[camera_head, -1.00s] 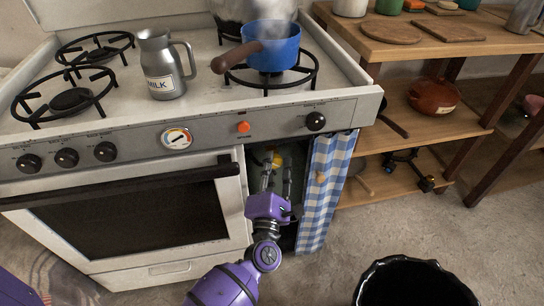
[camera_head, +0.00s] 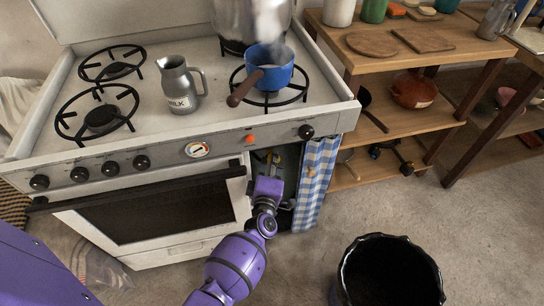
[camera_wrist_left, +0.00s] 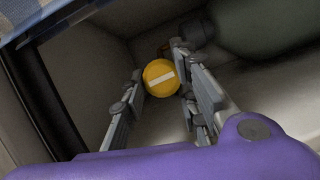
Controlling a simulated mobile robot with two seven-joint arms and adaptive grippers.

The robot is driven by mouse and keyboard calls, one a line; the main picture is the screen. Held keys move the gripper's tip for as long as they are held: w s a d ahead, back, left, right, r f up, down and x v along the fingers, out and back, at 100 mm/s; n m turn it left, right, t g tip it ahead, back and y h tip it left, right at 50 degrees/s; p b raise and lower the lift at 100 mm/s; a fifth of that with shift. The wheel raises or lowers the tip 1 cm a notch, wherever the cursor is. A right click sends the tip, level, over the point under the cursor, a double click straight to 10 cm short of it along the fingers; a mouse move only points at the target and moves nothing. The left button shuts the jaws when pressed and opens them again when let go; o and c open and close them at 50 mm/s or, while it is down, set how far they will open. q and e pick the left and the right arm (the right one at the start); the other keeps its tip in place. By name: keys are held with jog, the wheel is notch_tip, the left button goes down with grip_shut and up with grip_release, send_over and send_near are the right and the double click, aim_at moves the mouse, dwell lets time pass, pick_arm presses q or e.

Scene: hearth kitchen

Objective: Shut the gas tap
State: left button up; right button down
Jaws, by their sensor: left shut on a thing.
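The gas tap is a round yellow knob (camera_wrist_left: 154,84) with a white bar across it, inside the cupboard right of the oven. In the left wrist view the bar runs nearly level, tilted slightly up to the right. My left gripper (camera_wrist_left: 157,72) has one finger on each side of the knob and is shut on it. In the head view the gripper (camera_head: 268,163) reaches into the cupboard opening, and the wrist and fingers partly hide the tap. My right gripper is out of view.
A blue checked curtain (camera_head: 318,175) hangs just right of the opening. The stove (camera_head: 175,125) carries a milk jug (camera_head: 179,88) and blue pan (camera_head: 270,72). A black bin (camera_head: 388,272) stands at the front right.

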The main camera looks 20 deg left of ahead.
pick_arm(q)
jog(key=shift+w+a+r, duration=0.1)
jog(key=shift+w+r, duration=0.2)
jog(key=shift+r, duration=0.45)
jog(key=shift+f+m+p, duration=0.15)
jog(key=shift+m+p, duration=0.25)
jog(key=shift+p, duration=0.15)
jog(key=o, duration=1)
jog(key=shift+c, duration=0.2)
jog(key=shift+f, duration=0.15)
jog(key=shift+s+f, duration=0.2)
jog(key=shift+s+d, duration=0.1)
jog(key=shift+d, duration=0.1)
jog(key=v, duration=1.1)
jog(key=shift+s+r, duration=0.2)
jog(key=shift+s, duration=0.15)
